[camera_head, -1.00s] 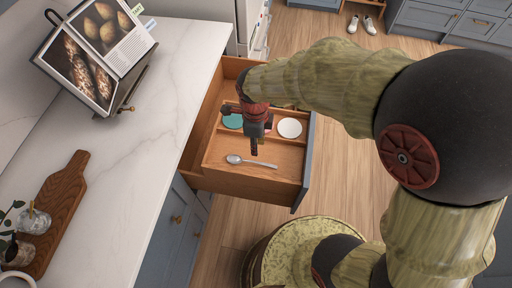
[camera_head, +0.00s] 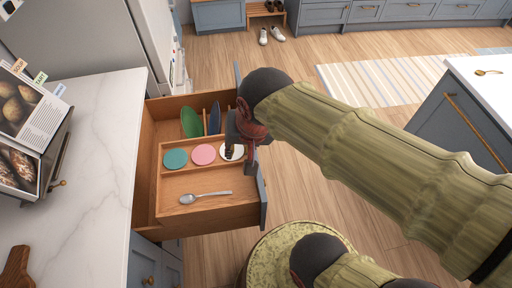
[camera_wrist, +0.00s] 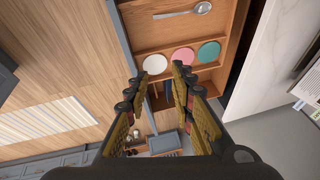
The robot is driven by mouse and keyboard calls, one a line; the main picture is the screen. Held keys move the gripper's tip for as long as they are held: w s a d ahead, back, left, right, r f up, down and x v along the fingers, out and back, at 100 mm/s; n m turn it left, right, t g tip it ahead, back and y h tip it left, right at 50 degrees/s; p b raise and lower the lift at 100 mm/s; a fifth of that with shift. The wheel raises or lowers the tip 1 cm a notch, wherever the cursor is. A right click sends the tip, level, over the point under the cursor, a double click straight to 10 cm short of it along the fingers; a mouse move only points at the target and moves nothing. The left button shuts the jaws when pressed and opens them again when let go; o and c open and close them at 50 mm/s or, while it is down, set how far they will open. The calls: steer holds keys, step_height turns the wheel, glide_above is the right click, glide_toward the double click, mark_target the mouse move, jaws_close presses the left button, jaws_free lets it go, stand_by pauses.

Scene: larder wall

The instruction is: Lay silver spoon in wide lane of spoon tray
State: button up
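A silver spoon (camera_head: 205,197) lies flat in the wide front compartment of an open wooden drawer (camera_head: 197,217), its bowl to the left. It also shows at the top of the wrist view (camera_wrist: 184,12). I cannot make out a separate spoon tray; the drawer has wooden dividers. My gripper (camera_head: 243,155) is at the drawer's right side, over or near the white disc (camera_head: 231,151), which it partly hides. In the wrist view my gripper (camera_wrist: 160,78) has its fingers apart with nothing between them. The spoon is clear of the fingers.
A teal disc (camera_head: 175,159) and a pink disc (camera_head: 203,154) lie in the narrow row behind the spoon. Green (camera_head: 191,122) and blue (camera_head: 214,117) plates stand further back. A marble counter (camera_head: 90,130) borders the left. A gold spoon (camera_head: 488,72) lies on the right-hand counter.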

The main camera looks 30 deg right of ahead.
steer(key=s+r+n, duration=0.1)
steer(key=s+d+r+n+t, duration=0.1)
steer(key=n, duration=0.1)
steer(key=s+d+n, duration=0.1)
steer(key=s+n, duration=0.1)
steer(key=shift+d+r, duration=0.15)
steer(key=shift+r, duration=0.25)
